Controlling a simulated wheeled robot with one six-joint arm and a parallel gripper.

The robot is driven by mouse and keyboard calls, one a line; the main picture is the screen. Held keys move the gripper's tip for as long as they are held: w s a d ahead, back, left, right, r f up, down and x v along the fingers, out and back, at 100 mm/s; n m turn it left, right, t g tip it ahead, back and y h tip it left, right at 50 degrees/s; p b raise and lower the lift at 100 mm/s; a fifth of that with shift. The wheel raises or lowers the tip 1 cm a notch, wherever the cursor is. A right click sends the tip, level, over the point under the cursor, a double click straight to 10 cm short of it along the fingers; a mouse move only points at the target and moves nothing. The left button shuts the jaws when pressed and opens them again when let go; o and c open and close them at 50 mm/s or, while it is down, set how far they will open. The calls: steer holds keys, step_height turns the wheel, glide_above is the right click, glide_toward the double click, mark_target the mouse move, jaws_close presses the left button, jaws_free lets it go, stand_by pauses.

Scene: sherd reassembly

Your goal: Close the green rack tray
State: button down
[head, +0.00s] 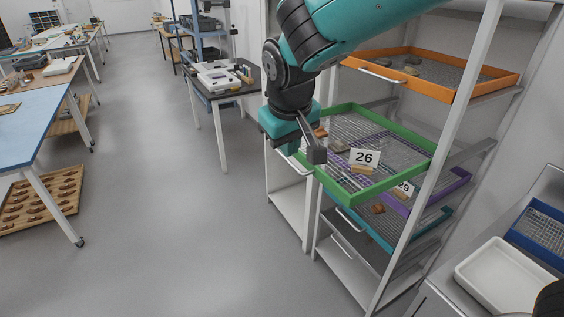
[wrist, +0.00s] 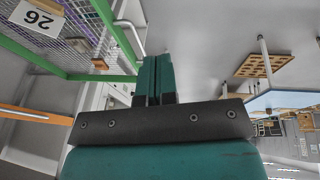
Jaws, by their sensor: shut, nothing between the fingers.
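The green rack tray (head: 393,184) is a green-rimmed mesh tray. It sticks out of the white rack toward the left, farther than the orange tray above it. It holds several sherds and a card marked 26 (head: 365,157). My gripper (head: 292,148) is at the tray's left, front side, pointing down, and partly covers that rim. In the wrist view my gripper (wrist: 154,60) has its teal fingers together and empty, beside the green rim (wrist: 100,78) and a pale handle (wrist: 129,36). I cannot tell whether the fingers touch the tray.
The orange tray (head: 455,96) sits above in the rack. A purple tray (head: 455,183) and a teal tray (head: 375,232) lie below. A white rack post (head: 440,150) crosses in front. A white basin (head: 500,275) stands at lower right. The grey floor (head: 180,230) to the left is clear.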

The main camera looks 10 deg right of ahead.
steer(key=w+a+f+m+t+h, duration=0.25)
steer(key=w+a+f, duration=0.25)
steer(key=w, duration=0.3)
steer(key=w+d+f+p, duration=0.5)
steer(key=w+d+f, duration=0.1)
steer(key=f, duration=0.3)
steer(key=shift+w+d+n+h, duration=0.2)
steer(key=shift+d+n+h, duration=0.15)
steer(key=shift+d+n, duration=0.15)
steer(key=shift+f, duration=0.1)
